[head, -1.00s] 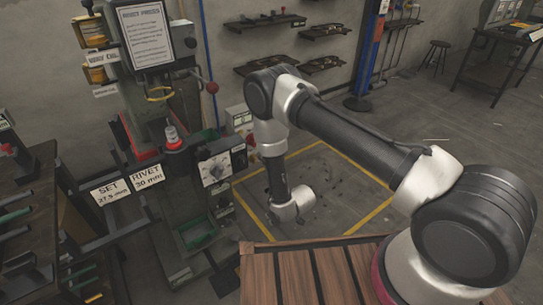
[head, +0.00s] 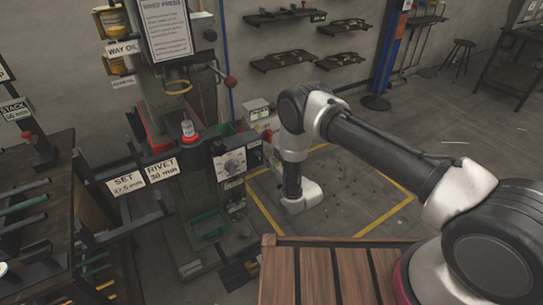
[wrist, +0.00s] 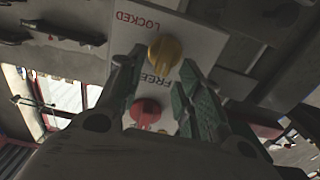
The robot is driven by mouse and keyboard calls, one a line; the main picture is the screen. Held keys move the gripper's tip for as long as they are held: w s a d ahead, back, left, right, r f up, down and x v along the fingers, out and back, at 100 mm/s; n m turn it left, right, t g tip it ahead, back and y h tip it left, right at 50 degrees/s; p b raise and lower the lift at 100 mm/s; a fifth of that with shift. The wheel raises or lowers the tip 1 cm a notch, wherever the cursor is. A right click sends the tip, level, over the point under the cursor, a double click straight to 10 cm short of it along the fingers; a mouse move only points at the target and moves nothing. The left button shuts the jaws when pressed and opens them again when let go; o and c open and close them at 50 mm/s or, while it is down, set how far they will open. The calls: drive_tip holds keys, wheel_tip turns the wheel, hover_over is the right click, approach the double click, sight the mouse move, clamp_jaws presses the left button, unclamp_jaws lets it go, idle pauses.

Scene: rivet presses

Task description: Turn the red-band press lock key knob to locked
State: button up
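The rivet press (head: 185,105) stands at left centre in the head view, with red trim low on its column. In the wrist view a pale plate (wrist: 128,38) carries the words LOCKED and FREE, seen upside down. A yellow knob (wrist: 165,50) sits on it between the two words. A red knob (wrist: 146,112) lies beyond FREE, nearer my palm. My gripper (wrist: 160,63) is open, its fingertips spread on both sides of the yellow knob. Whether they touch it I cannot tell. In the head view my gripper is hidden behind my arm.
A control box with a dial (head: 233,163) juts from the press front. A red-balled lever (head: 230,82) sticks out at its right. A rack with SET and RIVET signs (head: 161,170) stands left. A slatted wooden top (head: 315,272) lies in front. The yellow-marked floor (head: 345,175) is mostly clear.

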drive_tip(key=shift+w+a, duration=0.35)
drive_tip(key=shift+w, duration=0.15)
drive_tip(key=shift+c, duration=0.4)
clamp_jaws()
